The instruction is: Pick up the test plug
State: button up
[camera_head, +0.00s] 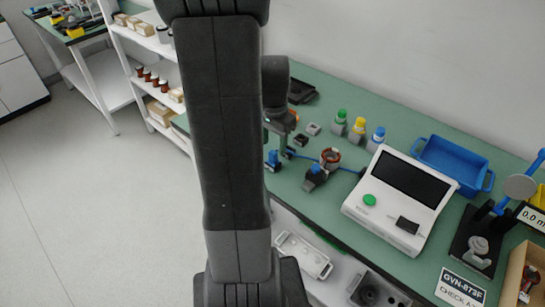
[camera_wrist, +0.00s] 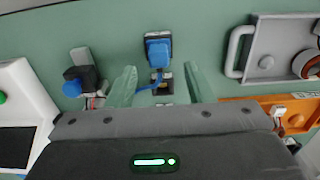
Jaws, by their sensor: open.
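A blue plug (camera_wrist: 158,52) with a dark base, which looks like the test plug, stands on the green bench in the wrist view. A short blue cable runs from its lower end. My gripper (camera_wrist: 158,72) is open, with one pale green finger on each side of the plug's lower end and clear gaps between. Nothing is held. In the head view a small blue piece (camera_head: 273,159), likely the same plug, shows beside my arm, which hides much of that area.
A black clamp with a blue knob (camera_wrist: 76,86) stands left of my gripper. An orange holder (camera_wrist: 262,104) and a grey handled tray (camera_wrist: 266,63) are at right. The white tester (camera_head: 400,199), blue bin (camera_head: 452,165) and coloured bottles (camera_head: 357,128) stand along the bench.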

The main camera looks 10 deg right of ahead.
aim_at(273, 151)
notch_tip(273, 151, down, 4)
jog(key=shift+s+a+f, duration=0.15)
jog(key=shift+c, duration=0.2)
grip_shut()
